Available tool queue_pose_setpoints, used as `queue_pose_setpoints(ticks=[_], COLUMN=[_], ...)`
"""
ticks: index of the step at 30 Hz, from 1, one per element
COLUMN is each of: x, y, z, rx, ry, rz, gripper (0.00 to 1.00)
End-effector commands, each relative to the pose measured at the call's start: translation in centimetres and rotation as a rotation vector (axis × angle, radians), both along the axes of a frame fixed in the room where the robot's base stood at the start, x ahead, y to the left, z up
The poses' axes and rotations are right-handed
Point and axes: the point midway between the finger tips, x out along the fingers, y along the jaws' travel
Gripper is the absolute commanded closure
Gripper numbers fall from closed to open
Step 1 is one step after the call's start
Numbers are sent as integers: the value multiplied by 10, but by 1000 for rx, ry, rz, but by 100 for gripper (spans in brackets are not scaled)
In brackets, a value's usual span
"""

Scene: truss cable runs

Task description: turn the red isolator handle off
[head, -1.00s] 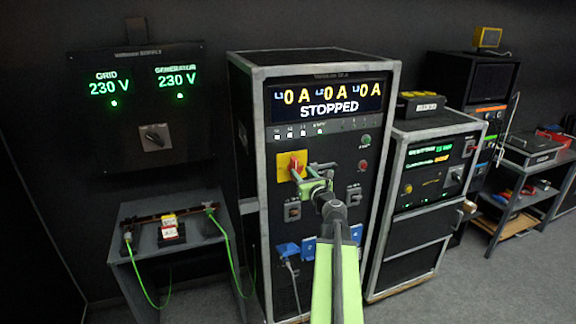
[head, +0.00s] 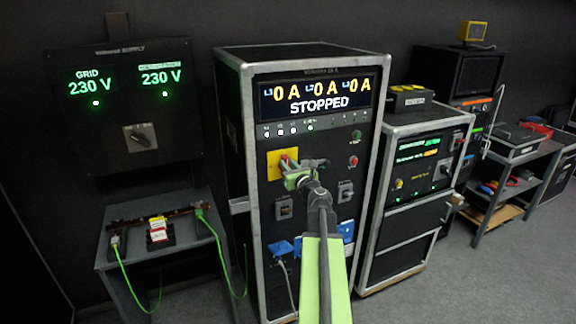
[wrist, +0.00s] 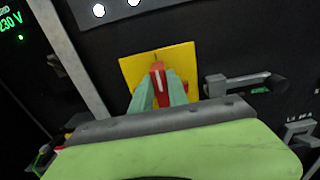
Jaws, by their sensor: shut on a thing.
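The red isolator handle (wrist: 158,78) sits on a yellow square plate (wrist: 187,60) on the front of the tall black cabinet. In the wrist view my gripper (wrist: 160,92) has its two green fingers on either side of the handle, shut on it. The handle's upper end shows above the fingers, with a pale line on it pointing roughly up the plate. In the head view the yellow plate (head: 274,164) shows at the cabinet's left, and my gripper (head: 292,170) covers most of the handle. The cabinet's display (head: 318,95) reads STOPPED and 0 A three times.
A dark lever (wrist: 245,85) stands out from the panel just right of the plate. Small breakers (head: 284,207) and blue sockets (head: 281,249) lie below. A wall panel (head: 125,110) shows 230 V twice. A lower rack (head: 410,190) stands to the right.

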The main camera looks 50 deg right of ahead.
Motion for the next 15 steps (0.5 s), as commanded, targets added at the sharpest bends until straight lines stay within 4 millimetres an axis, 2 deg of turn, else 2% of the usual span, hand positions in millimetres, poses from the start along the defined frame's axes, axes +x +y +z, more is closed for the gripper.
queue_pose_setpoints(ticks=[3, 4, 15], x=[0, 5, 3], y=[0, -6, 4], z=[0, 0, -1], rx=[0, 0, -77], ry=[0, 0, 32], rz=[-1, 4, 1], gripper=[100, 100, 100])
